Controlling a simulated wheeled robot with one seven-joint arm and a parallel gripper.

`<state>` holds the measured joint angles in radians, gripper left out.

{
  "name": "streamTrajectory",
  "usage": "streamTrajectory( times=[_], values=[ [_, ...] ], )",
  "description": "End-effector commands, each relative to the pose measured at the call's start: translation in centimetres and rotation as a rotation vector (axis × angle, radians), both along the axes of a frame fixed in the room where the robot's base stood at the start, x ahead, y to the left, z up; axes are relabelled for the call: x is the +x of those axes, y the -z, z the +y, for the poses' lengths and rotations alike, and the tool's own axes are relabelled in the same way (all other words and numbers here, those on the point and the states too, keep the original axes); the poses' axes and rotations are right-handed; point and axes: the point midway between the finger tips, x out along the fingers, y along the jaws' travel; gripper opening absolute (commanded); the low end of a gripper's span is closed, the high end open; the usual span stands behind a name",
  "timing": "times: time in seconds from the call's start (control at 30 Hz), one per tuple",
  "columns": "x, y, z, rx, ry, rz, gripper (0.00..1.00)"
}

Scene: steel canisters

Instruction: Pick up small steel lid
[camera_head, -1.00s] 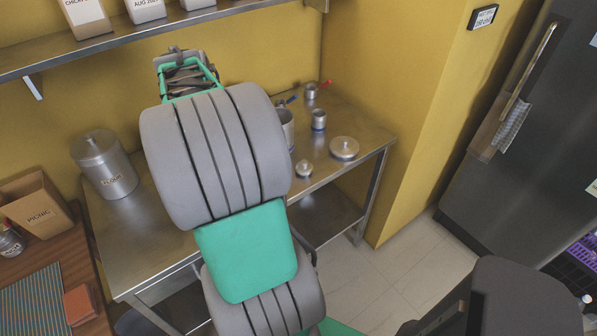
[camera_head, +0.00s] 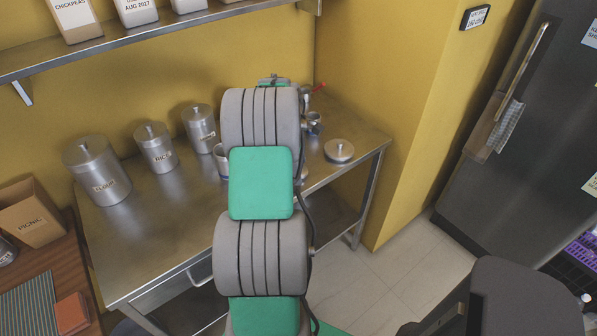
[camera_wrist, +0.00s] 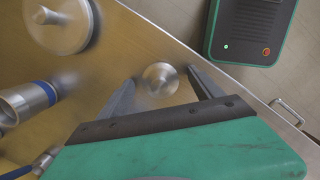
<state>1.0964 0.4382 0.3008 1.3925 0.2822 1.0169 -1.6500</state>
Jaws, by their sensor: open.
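The small steel lid (camera_wrist: 160,78), round with a knob, lies on the steel table (camera_wrist: 118,55) in the wrist view. My gripper (camera_wrist: 161,77) is open and empty, with one finger on each side of the small lid. I cannot tell how high the fingertips are above the table. In the head view my arm hides the gripper and most of the small lid; only a sliver of the lid (camera_head: 303,173) shows beside the arm.
A larger steel lid (camera_wrist: 58,22) lies near the small one, also seen in the head view (camera_head: 339,151). A blue-banded steel cup (camera_wrist: 28,102) stands left of the gripper. Several labelled canisters, including one marked rice (camera_head: 156,150), stand along the wall. A shelf (camera_head: 140,38) hangs above.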

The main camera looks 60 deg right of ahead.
Motion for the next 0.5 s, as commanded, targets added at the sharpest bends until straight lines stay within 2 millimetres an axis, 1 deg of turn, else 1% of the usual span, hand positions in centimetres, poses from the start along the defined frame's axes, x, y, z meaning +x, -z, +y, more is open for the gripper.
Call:
streamTrajectory(
  times=[0.03,0.07,0.5],
  values=[
    [0.01,-0.02,0.00,0.000,0.000,0.000,0.75],
    [0.01,-0.02,0.00,0.000,0.000,0.000,0.73],
    [0.03,-0.06,0.01,-0.001,0.000,0.000,0.37]
  ],
)
